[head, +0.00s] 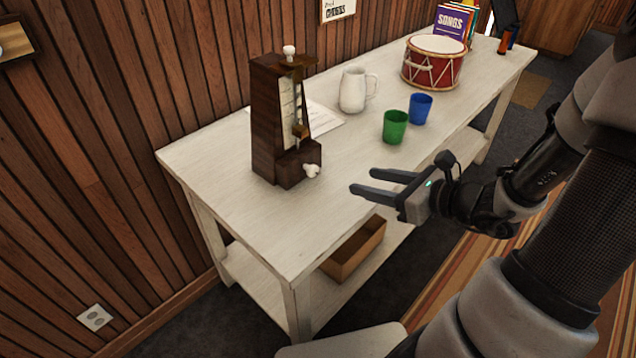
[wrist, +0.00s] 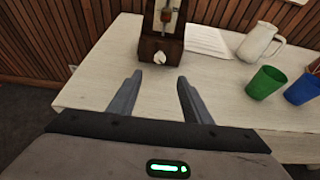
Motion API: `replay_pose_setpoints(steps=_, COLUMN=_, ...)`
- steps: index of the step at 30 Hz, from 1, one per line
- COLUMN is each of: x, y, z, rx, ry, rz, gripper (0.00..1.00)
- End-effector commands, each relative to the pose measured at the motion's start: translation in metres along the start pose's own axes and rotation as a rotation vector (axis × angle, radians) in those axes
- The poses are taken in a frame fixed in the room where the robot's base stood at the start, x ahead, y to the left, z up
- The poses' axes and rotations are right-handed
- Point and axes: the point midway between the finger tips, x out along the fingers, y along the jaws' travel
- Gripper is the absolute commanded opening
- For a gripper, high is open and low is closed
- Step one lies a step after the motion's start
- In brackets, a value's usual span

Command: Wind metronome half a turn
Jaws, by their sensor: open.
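A dark brown wooden metronome (head: 270,110) stands upright near the left end of the white table. It has a pale scale, a white knob on top and a white winding key (head: 311,171) low on its side. In the wrist view the metronome (wrist: 163,48) is at the top centre, with the key (wrist: 160,58) facing me. My gripper (head: 358,180) is open and empty at the table's front edge, to the right of the key and apart from it. In the wrist view, its two fingers (wrist: 160,82) point toward the metronome with a gap between them.
The white table (head: 225,185) also holds a paper sheet (head: 322,120), a white pitcher (head: 353,90), a green cup (head: 395,128), a blue cup (head: 421,108), a red drum (head: 434,65) and songbooks (head: 453,22). A box (head: 355,252) sits on the lower shelf. The wood wall is behind.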

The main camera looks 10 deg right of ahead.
Motion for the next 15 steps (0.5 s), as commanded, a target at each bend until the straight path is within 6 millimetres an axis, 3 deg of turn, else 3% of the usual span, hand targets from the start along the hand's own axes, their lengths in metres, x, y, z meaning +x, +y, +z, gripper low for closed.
replay_pose_setpoints(steps=5, x=0.018, y=0.001, z=-0.001, rx=-0.006, ry=0.0, rz=0.001, gripper=0.45)
replay_pose_setpoints(steps=15, x=0.091, y=0.002, z=-0.002, rx=-0.004, ry=-0.001, rz=0.004, gripper=0.45)
